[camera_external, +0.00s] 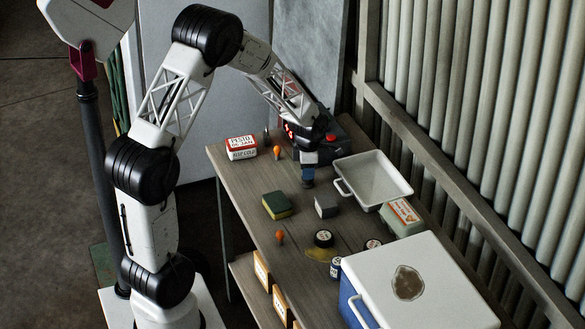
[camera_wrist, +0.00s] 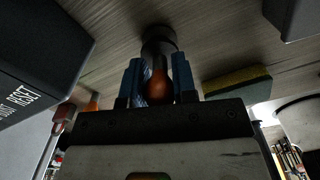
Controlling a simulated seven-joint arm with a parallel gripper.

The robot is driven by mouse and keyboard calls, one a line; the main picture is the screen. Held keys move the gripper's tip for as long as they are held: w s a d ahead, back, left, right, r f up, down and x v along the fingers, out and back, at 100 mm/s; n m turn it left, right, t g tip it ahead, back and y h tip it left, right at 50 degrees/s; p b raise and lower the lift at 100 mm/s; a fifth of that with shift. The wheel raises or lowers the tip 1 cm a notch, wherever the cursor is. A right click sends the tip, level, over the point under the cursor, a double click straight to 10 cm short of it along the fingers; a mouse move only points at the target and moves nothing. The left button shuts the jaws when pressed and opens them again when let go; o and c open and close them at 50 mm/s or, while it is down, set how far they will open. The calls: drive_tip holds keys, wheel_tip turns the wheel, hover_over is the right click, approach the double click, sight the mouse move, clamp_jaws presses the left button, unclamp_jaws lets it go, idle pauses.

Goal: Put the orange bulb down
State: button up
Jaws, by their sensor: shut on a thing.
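My gripper (camera_external: 308,174) points down over the far half of the table, left of the white tray. In the wrist view its blue fingers (camera_wrist: 157,82) are shut on an orange bulb (camera_wrist: 160,86), one finger on each side. The bulb's dark base (camera_wrist: 158,40) points away from the palm, toward the wooden tabletop. I cannot tell whether it touches the table. In the external view the fingers mostly hide the held bulb. Two other orange bulbs are on the table, one farther back (camera_external: 277,151) and one nearer the front (camera_external: 280,237).
A green and yellow sponge (camera_external: 277,205) and grey block (camera_external: 326,206) lie in front of my gripper. The white tray (camera_external: 345,190) is to the right. A red-and-white box (camera_external: 241,148) stands left, a dark box (camera_wrist: 35,55) beside the gripper. A cooler (camera_external: 415,285) fills the front right.

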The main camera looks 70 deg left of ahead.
drive_tip(key=shift+f, duration=0.1)
drive_tip(key=o, duration=0.7)
drive_tip(key=shift+o, duration=0.2)
wheel_tip(320, 180, up, 12)
drive_tip(key=shift+r, duration=0.15)
idle(0.5)
idle(0.7)
